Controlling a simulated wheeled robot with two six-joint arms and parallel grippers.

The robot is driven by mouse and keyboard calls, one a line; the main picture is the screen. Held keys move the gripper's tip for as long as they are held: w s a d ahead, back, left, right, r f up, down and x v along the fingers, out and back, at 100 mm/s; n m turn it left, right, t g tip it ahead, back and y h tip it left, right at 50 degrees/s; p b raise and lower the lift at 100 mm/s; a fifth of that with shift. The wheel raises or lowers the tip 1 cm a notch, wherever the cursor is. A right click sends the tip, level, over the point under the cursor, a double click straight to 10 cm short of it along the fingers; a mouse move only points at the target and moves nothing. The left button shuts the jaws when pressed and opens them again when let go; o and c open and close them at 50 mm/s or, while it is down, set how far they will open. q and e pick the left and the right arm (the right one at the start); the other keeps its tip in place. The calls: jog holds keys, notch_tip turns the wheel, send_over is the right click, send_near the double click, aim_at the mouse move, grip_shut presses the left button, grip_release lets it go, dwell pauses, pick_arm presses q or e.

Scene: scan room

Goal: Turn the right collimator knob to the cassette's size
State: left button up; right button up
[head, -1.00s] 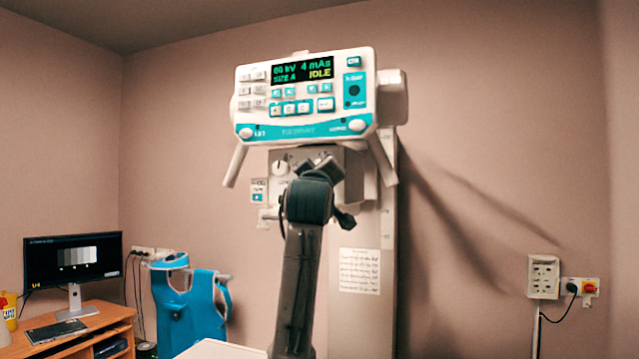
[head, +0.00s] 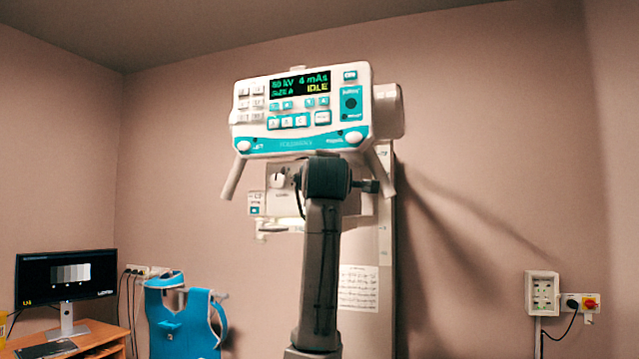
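The collimator (head: 350,204) is the pale box under the control panel (head: 300,150). Its left knob (head: 278,181) shows at the left of its front face. The right knob is hidden behind my arm, which rises from the bottom centre; I take it to be my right arm. The fingertips of my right gripper are hidden behind the arm's dark joint, so its opening and any contact with the knob cannot be seen. The panel's display (head: 300,84) shows 80 kV, 4 mAs, IDLE and a size line that looks like A. No cassette can be made out. My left gripper is out of view.
A tall column (head: 384,250) stands behind the collimator, with a printed sheet (head: 358,288) on it. A blue apron (head: 185,325) hangs at lower left beside a desk with a monitor (head: 66,280).

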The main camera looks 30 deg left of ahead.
jog(key=shift+a, duration=0.15)
dwell(0.3)
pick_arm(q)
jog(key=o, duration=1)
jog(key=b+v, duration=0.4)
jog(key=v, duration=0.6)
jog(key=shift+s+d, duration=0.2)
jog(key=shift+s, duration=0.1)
pick_arm(e)
jog(key=f, duration=0.1)
jog(key=w+f, duration=0.1)
jog(key=f, duration=0.1)
jog(key=shift+w+d+f, duration=0.2)
jog(key=shift+w+f, duration=0.05)
jog(key=shift+f, duration=0.15)
jog(key=shift+s, duration=0.25)
jog(key=shift+s, duration=0.1)
